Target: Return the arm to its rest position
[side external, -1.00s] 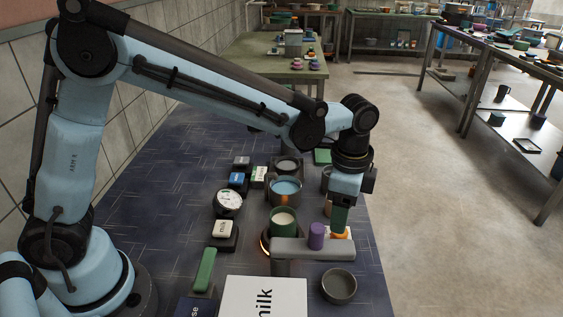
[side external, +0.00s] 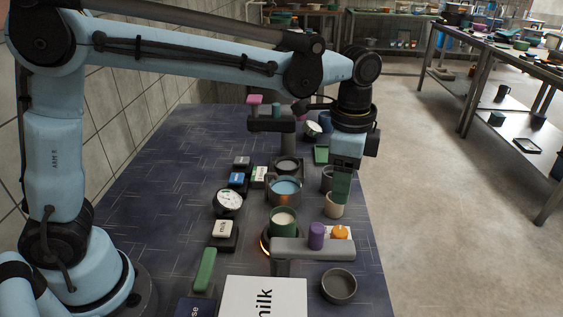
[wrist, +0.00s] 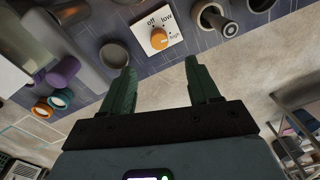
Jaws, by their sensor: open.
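The fingers are apart from the knob.
A milk box (side external: 263,298) stands in front.

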